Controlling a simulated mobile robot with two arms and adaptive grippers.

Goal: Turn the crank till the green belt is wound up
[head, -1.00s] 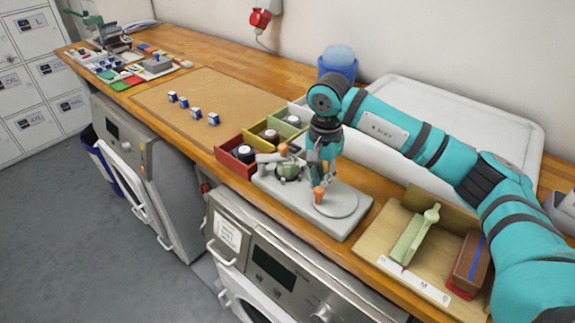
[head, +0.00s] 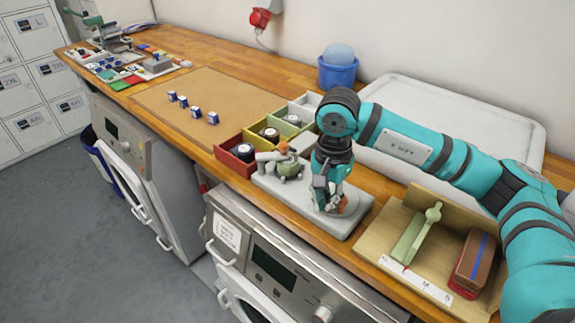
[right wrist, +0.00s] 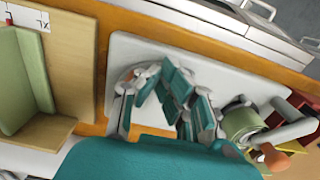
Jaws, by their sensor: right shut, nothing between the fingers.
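A pale grey base plate (head: 268,185) stands on the bench. At its left end is a small green roll (head: 290,168), which I take for the belt, beside a grey arm with an orange knob (head: 282,148). The roll also shows in the right wrist view (right wrist: 242,124). At the plate's right end is a round disc (right wrist: 142,105), mostly hidden by my right gripper (head: 328,204). An orange-brown knob (head: 348,206) shows at the gripper's right side; whether they touch is unclear. The gripper points down, shut and empty. My left gripper is out of view.
Red, yellow, green and white bins (head: 236,160) stand behind the plate. A wooden gauge tray (head: 385,232) with a green block and a brown block lies to the right. A blue tub (head: 337,72) and a white tray (head: 450,125) stand at the wall. The brown mat (head: 225,95) is mostly clear.

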